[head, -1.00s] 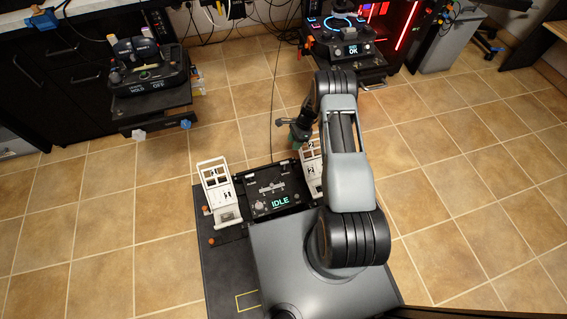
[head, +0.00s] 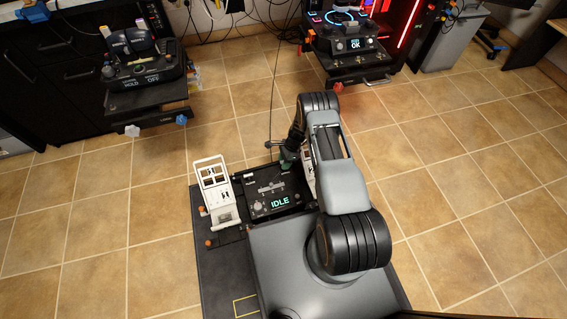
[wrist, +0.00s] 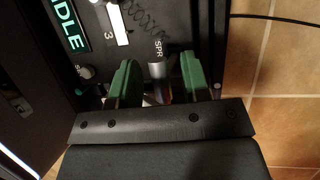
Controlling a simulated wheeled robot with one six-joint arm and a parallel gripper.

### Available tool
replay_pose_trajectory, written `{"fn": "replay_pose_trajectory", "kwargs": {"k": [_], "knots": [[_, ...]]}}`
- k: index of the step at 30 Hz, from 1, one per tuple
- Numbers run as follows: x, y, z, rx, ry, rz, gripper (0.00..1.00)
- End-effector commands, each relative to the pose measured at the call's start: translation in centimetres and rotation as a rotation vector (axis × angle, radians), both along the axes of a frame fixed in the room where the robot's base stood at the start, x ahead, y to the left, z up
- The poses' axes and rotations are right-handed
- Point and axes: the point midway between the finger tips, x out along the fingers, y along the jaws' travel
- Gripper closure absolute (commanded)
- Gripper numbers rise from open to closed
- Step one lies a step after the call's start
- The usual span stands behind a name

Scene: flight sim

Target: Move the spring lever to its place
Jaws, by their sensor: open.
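In the wrist view my gripper (wrist: 159,82) is open, its two green fingers on either side of a short grey lever (wrist: 157,70). The lever stands beside the print "SPR" on a black panel (wrist: 185,20). Gaps show between the lever and both fingers, and its lower part is partly hidden by the gripper. In the head view my gripper (head: 287,160) is low over the far right part of the black panel with the lit "IDLE" display (head: 280,202). The lever itself cannot be made out there.
A white pedal (head: 212,178) stands left of the panel; another on the right is mostly hidden by my arm. A dark console (head: 140,68) is at the back left and another (head: 352,42) with a blue ring at the back right. Tiled floor lies open between.

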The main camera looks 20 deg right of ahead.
Motion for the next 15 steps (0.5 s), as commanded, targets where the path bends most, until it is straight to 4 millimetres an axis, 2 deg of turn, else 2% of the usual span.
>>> {"fn": "replay_pose_trajectory", "kwargs": {"k": [10,15], "knots": [[-0.01,0.11,-0.26,-0.001,-0.001,0.001,0.57],[-0.02,0.09,-0.25,-0.001,-0.001,0.001,0.72]]}}
